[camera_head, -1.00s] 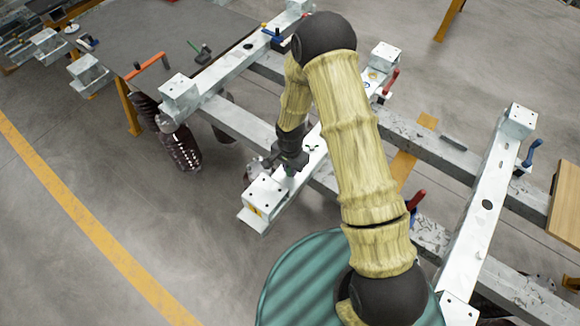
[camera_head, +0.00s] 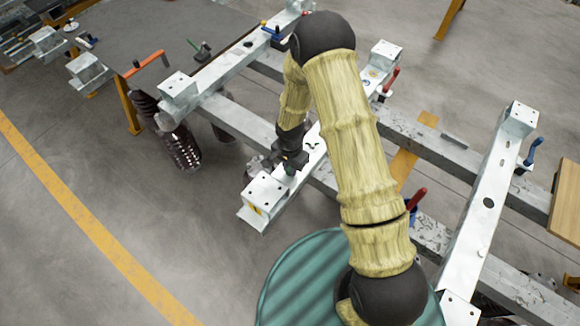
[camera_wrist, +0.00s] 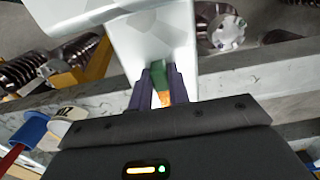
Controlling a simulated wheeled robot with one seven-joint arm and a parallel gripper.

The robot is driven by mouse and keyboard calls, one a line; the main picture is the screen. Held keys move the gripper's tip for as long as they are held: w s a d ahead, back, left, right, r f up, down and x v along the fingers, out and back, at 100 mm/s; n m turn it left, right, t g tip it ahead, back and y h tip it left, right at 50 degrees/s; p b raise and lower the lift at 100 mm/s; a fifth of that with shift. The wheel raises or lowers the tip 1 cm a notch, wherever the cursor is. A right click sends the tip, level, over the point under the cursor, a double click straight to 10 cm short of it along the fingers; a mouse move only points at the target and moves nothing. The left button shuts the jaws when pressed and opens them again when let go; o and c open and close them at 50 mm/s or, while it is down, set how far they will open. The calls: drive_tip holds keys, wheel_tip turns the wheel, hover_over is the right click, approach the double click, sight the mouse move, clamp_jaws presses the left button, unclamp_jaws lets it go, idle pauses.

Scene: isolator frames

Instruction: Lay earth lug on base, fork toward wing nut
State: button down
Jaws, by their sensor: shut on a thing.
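My gripper (camera_head: 290,163) is low over the near end of the middle white metal base (camera_head: 314,150), beside its raised end block (camera_head: 266,190). In the wrist view my gripper (camera_wrist: 162,88) has its two purple fingers closed around a small green and orange piece, apparently the earth lug (camera_wrist: 161,74). The pale base (camera_wrist: 155,40) fills the view behind the fingertips. Whether the piece touches the base cannot be told. The lug's fork cannot be made out, and I cannot pick out the wing nut.
Grey rails (camera_head: 440,153) run crosswise under the white beams. Red-handled clamps (camera_head: 391,82) and a blue-handled clamp (camera_head: 532,152) stand up along the frame. Dark ribbed insulators (camera_head: 182,150) hang at the left. A grey table (camera_head: 150,40) stands behind. Floor at the lower left is clear.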

drive_tip(key=c, duration=1.3)
unclamp_jaws()
drive_tip(key=shift+o, duration=0.2)
wheel_tip(320, 180, up, 17)
drive_tip(key=b, duration=0.1)
drive_tip(key=shift+r, duration=0.15)
drive_tip(key=s+d+r+n+t, duration=0.2)
drive_tip(key=s+d+r+n, duration=0.5)
drive_tip(key=s+d, duration=0.5)
drive_tip(key=shift+s+d+r+n+t, duration=0.25)
drive_tip(key=shift+d+r+n+t, duration=0.05)
drive_tip(key=shift+d+r, duration=0.5)
